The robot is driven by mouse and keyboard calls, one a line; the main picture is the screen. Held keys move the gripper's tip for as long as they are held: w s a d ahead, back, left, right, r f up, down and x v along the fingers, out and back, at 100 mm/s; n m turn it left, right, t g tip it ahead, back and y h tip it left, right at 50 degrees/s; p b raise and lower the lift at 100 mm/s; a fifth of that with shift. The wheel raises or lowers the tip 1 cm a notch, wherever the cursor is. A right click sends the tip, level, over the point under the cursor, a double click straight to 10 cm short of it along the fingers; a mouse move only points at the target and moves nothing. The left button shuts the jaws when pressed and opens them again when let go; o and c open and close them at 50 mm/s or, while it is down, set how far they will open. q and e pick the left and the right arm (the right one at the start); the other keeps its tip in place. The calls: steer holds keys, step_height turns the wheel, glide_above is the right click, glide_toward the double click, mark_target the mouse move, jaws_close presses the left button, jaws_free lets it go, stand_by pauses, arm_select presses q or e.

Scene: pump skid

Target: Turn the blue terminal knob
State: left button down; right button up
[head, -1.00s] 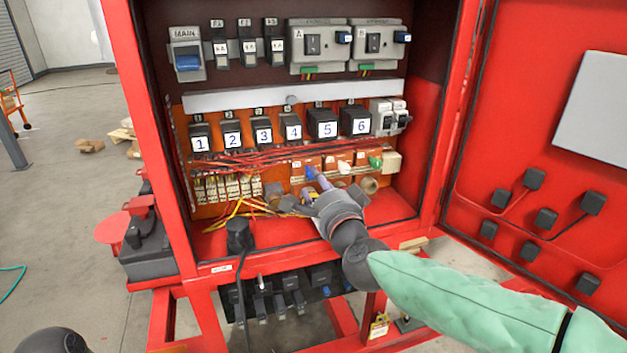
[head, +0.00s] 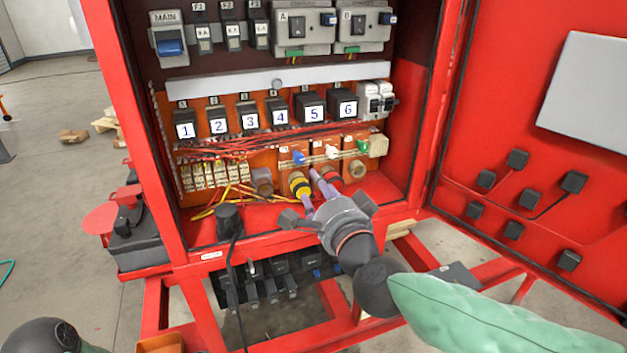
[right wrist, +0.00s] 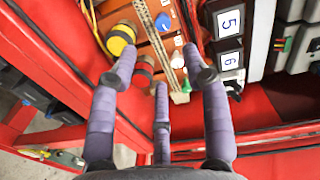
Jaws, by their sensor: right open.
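The blue terminal knob (head: 299,157) sits on an orange block in the lower row of the red cabinet, left of a white knob (head: 332,151) and a green knob (head: 362,146). It also shows at the top of the right wrist view (right wrist: 163,21). My right gripper (head: 313,188) is open and empty, below and in front of the blue knob and apart from it. In the right wrist view its three purple fingers (right wrist: 158,62) are spread, with the knob beyond them. My left gripper is out of view.
A yellow-ringed socket (head: 299,186) and a red one (head: 328,176) lie behind the right fingers, below the knobs. Red and yellow wires (head: 225,196) run on the left. The open red door (head: 540,160) stands to the right.

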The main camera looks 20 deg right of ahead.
mark_target(300, 160)
steer(key=w+n+p, duration=0.4)
steer(key=w+n, duration=0.2)
steer(key=w+n+p, duration=0.4)
steer(key=w+n, duration=0.2)
steer(key=w, duration=0.1)
steer(key=shift+w+a+f+n+h, duration=0.1)
steer(key=shift+w+a+n+h, duration=0.05)
steer(key=shift+n+h, duration=0.15)
stand_by(0.3)
jaws_close()
